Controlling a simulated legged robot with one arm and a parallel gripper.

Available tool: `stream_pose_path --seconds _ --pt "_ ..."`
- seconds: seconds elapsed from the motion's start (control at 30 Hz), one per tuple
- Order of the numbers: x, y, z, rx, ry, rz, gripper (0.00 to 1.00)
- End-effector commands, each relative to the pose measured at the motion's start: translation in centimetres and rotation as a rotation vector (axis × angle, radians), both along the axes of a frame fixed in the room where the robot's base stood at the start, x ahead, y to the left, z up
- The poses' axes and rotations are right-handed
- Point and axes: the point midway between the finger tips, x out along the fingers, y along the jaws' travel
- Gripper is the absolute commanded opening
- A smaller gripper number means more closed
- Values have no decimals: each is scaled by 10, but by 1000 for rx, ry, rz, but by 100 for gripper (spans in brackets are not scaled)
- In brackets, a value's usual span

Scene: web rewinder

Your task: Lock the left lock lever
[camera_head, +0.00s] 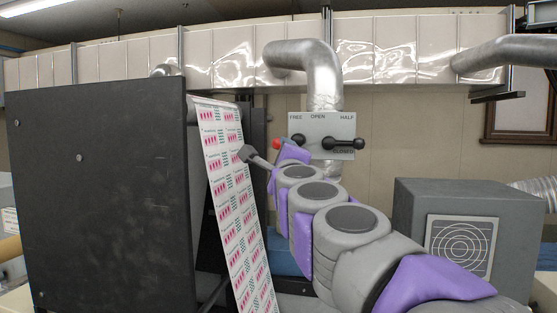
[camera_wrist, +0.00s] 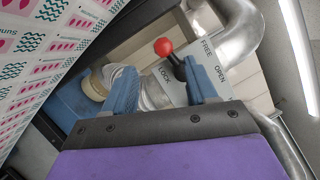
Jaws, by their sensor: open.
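The left lock lever (camera_wrist: 177,66) is a short black arm with a red ball knob. In the wrist view the knob shows between my gripper's (camera_wrist: 160,70) two blue fingers, and the black arm is close to the right finger. I cannot tell if they touch. The fingers stand apart, with nothing seen held. LOCK shows below the lever and FREE to its right. In the head view the red knob (camera_head: 276,144) points left from the grey panel (camera_head: 318,122), just above my arm's purple end, which partly hides the lever.
A second black lever (camera_head: 345,143) lies horizontally on the panel's right, between HALF and CLOSED. The printed web (camera_head: 232,190) and a large black plate (camera_head: 100,200) stand left of my arm. A metal duct (camera_head: 322,75) rises behind the panel. A grey box (camera_head: 465,210) stands right.

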Motion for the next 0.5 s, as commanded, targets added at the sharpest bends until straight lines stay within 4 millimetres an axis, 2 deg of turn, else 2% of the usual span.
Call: stream_pose_path --seconds 0.3,0.5 --pt "-49 -8 -11 0 -1 0 57" --pt "-73 -11 -16 0 1 1 57"
